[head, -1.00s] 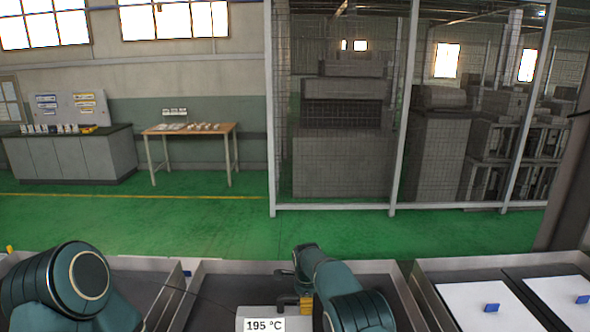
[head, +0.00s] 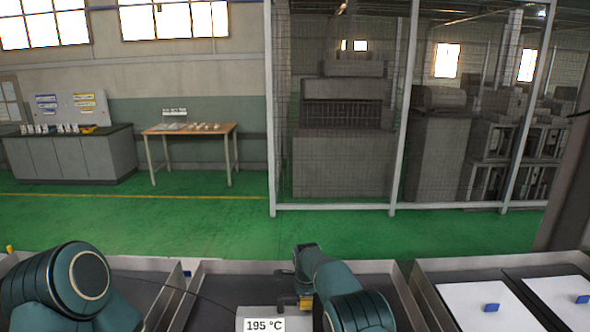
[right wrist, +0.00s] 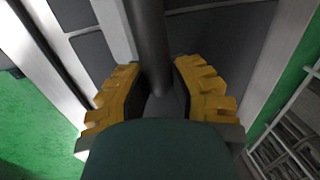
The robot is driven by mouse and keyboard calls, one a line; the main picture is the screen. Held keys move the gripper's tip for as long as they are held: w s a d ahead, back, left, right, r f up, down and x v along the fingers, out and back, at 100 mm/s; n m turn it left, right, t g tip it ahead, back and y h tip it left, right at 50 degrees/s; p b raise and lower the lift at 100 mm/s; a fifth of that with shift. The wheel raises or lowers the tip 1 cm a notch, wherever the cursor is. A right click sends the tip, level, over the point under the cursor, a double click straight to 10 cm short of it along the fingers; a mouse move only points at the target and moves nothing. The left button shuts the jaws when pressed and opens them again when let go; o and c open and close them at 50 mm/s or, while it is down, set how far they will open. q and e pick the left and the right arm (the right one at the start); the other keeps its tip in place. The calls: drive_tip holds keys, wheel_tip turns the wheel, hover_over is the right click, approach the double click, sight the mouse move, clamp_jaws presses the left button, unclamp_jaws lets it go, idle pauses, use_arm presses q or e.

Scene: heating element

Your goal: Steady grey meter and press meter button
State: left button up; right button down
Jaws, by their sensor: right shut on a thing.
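The grey meter (head: 252,312) is at the bottom edge of the head view, with a white display reading 195 °C; its lower part is cut off, and I cannot make out a button. My right gripper (head: 296,302) is just right of the meter's upper right corner. In the right wrist view, its yellow-padded fingers (right wrist: 160,95) are shut on a dark round bar (right wrist: 150,40) that runs away between them. I cannot tell whether the bar belongs to the meter. My left arm shows at the lower left, but its gripper is out of view.
A thin dark cable (head: 205,298) runs over the dark tray surface to the meter. White panels (head: 480,300) with blue blocks (head: 491,308) lie in the right tray. Raised metal rims separate the trays. A wire fence and benches stand far behind.

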use_arm(q)
drive_tip(key=shift+c, duration=0.3)
clamp_jaws()
idle(1.1)
